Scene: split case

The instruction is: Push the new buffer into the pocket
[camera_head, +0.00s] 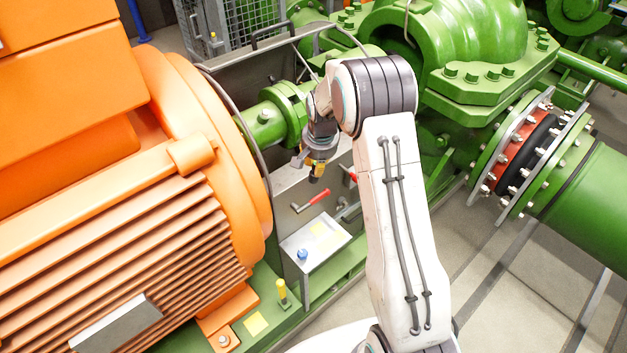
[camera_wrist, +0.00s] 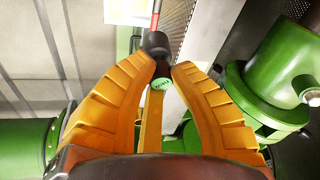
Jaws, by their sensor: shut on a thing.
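A small green disc with lettering (camera_wrist: 160,84) shows between the fingers, just below the dark piece in the wrist view. In the head view only a small dark tip (camera_head: 314,180) shows under the fingers. I cannot make out the pocket, and I cannot tell whether the buffer touches anything.
A red-handled tool (camera_head: 316,197) lies below my gripper, and another red handle (camera_head: 350,175) is to its right. The orange motor (camera_head: 150,200) and green pump (camera_head: 450,60) crowd both sides.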

